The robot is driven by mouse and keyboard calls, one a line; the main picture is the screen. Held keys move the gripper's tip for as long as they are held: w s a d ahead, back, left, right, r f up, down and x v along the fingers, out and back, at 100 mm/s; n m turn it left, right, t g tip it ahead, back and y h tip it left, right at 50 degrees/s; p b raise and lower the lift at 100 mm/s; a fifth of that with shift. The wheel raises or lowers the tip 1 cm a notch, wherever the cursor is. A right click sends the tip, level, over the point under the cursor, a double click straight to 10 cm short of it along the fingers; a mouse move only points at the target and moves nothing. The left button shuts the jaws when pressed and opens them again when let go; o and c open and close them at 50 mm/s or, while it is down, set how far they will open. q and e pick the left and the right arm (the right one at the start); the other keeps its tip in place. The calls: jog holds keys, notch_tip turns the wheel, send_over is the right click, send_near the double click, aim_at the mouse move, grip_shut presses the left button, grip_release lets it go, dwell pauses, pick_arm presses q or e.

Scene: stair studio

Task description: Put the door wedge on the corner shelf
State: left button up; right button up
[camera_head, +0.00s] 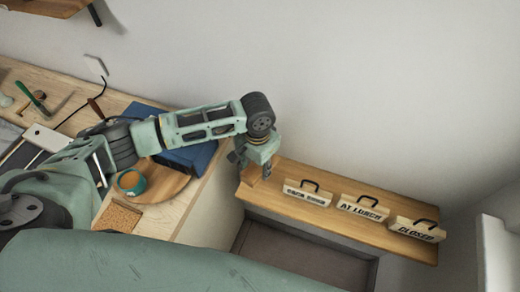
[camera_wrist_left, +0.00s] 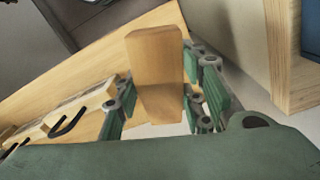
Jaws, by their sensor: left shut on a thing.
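The door wedge is a plain wooden block, held upright between the fingers in the left wrist view (camera_wrist_left: 155,72). In the head view only a small part of it shows at the fingertips (camera_head: 267,170). My left gripper (camera_head: 256,169) is shut on it, over the left end of a low shelf with a wooden top (camera_head: 285,207). I take this for the corner shelf. I cannot tell whether the wedge touches the top. My right gripper is not in view.
Three signs with black handles stand along the shelf: a left one (camera_head: 307,193), AT LUNCH (camera_head: 361,208) and CLOSED (camera_head: 417,230). A worktop with a round board (camera_head: 165,183), a teal cup (camera_head: 131,182) and a blue case (camera_head: 190,160) lies left. A wall rises behind.

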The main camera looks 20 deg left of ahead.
pick_arm(q)
jog(key=shift+w+r+m, duration=0.35)
jog(key=shift+w+m, duration=0.15)
jog(key=shift+w, duration=0.25)
jog(key=shift+f, duration=0.2)
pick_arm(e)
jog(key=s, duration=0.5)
pick_arm(q)
jog(key=shift+w+f+b, duration=0.1)
jog(key=shift+f+b, duration=0.2)
jog(key=shift+b, duration=0.1)
notch_tip(320, 180, down, 3)
jog(key=b, duration=0.3)
jog(key=shift+w+f+b, duration=0.1)
jog(key=shift+f+b, duration=0.05)
jog(key=shift+b, duration=0.25)
notch_tip(320, 180, down, 2)
jog(key=b, duration=0.2)
jog(key=shift+b, duration=0.35)
jog(key=shift+f+b, duration=0.25)
jog(key=shift+b, duration=0.05)
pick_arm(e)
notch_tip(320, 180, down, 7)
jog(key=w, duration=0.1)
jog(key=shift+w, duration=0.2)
pick_arm(q)
jog(key=shift+f, duration=0.1)
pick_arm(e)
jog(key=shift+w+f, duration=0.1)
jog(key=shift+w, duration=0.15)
